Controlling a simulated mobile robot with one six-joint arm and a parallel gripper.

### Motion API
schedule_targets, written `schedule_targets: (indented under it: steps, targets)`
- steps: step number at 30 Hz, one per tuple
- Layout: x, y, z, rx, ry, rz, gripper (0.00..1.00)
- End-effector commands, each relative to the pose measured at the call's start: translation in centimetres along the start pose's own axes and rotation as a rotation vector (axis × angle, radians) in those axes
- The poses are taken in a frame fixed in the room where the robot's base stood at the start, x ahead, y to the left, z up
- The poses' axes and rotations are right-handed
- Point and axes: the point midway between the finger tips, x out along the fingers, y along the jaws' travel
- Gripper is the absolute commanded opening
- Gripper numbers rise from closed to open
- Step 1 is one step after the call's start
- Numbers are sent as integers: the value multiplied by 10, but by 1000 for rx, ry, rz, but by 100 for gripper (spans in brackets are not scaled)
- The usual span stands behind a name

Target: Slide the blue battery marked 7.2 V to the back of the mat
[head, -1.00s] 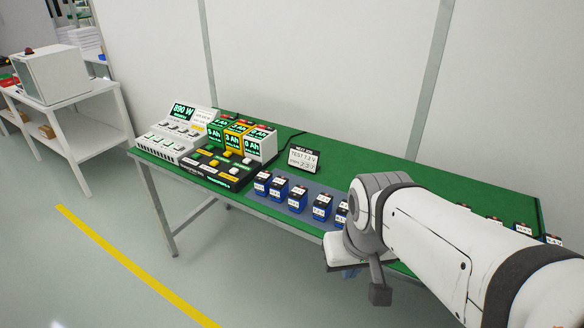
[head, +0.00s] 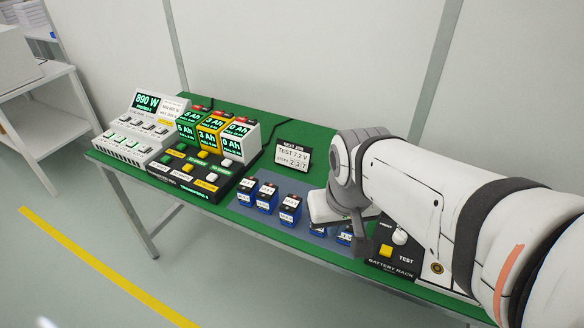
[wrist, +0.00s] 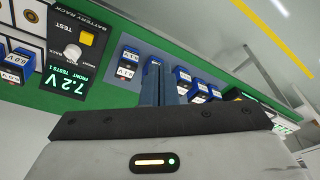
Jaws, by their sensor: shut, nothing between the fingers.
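Several blue batteries with black tops and white labels stand on the grey-blue mat (head: 313,194). Three show clearly in the head view: a left one (head: 247,194), a middle one (head: 267,199) and a right one (head: 290,211). Others are partly hidden by my arm. Their labels are too small to read surely, so I cannot tell which is marked 7.2 V. My gripper (wrist: 161,83) is shut and empty in the wrist view, its fingers among the batteries. One battery (wrist: 128,62) is just left of the fingers, another (wrist: 182,79) just right. Contact is unclear.
A black battery rack (wrist: 80,40) with a 7.2 V display, knob and yellow button stands beside the mat, holding more batteries (wrist: 18,62). A card (head: 293,156) reading TEST 7.2 V stands behind the mat. A black panel with coloured meters (head: 204,165) is at left.

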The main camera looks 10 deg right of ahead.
Motion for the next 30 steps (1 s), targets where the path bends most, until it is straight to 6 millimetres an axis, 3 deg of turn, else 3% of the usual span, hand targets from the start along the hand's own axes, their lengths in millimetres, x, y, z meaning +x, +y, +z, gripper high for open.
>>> schedule_targets:
  steps: [5, 15, 22, 30]
  targets:
    - [24, -2, -25, 141, -61, 5, 0]
    - [108, -16, -73, 497, -192, 50, 0]
    - [137, -21, -81, 604, -223, 72, 0]
    - [172, -21, -73, 612, -229, 75, 0]
